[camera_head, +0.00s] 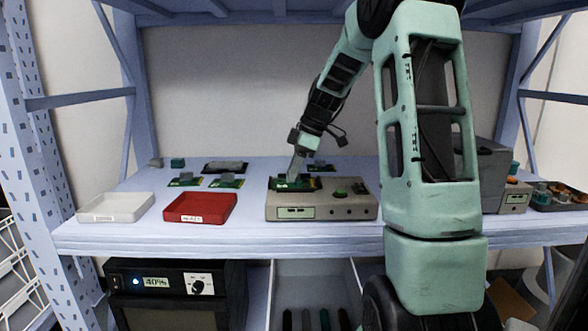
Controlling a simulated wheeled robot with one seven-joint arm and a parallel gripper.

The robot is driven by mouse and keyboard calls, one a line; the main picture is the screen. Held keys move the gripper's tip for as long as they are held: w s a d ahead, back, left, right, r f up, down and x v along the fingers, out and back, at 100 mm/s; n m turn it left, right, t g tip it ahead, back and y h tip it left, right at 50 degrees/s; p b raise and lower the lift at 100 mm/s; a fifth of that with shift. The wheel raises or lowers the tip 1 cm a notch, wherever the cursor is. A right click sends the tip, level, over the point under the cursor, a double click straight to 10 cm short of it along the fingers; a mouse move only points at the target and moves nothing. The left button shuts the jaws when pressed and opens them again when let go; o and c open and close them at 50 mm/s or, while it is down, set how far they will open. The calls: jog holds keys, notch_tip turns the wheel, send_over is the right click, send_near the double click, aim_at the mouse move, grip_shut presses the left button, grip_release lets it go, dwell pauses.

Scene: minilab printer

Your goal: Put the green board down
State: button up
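A green board (281,184) with dark parts on it is at the top left of a beige device (320,212). It appears to rest on the device or just above it; I cannot tell if there is a gap. My gripper (293,178) points down at this board, with its fingertips at the board's upper side. The fingers are too small and overlapped to show whether they grip it. Other green boards lie behind on the shelf: two at the left, (186,181) and (228,182), and one behind my gripper (320,167).
A white tray (115,220) and a red tray (200,220) stand at the front left of the shelf (250,238). Small blocks (177,162) and a dark board (225,167) lie at the back. Grey boxes (490,165) and a parts tray (560,207) are at the right.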

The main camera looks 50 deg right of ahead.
jog(key=p+v, duration=0.3)
jog(key=v, duration=0.9)
jog(key=shift+r, duration=0.15)
jog(key=a+f+g, duration=0.1)
jog(key=a+f, duration=0.2)
jog(key=a, duration=0.8)
jog(key=a+f+g, duration=0.1)
jog(key=a+f, duration=0.2)
jog(key=a, duration=0.8)
jog(key=a+f+g, duration=0.1)
jog(key=a+f, duration=0.2)
jog(key=a, duration=0.8)
jog(key=s+a+f+h, duration=0.1)
jog(key=s+a+f, duration=0.3)
jog(key=s+a, duration=0.3)
jog(key=s+a+f+h, duration=0.1)
jog(key=s+a+f, duration=0.2)
jog(key=s+a, duration=0.4)
jog(key=s, duration=0.5)
jog(key=shift+s+f+m, duration=0.15)
jog(key=shift+f+m, duration=0.15)
jog(key=shift+f, duration=0.1)
jog(key=shift+a, duration=0.15)
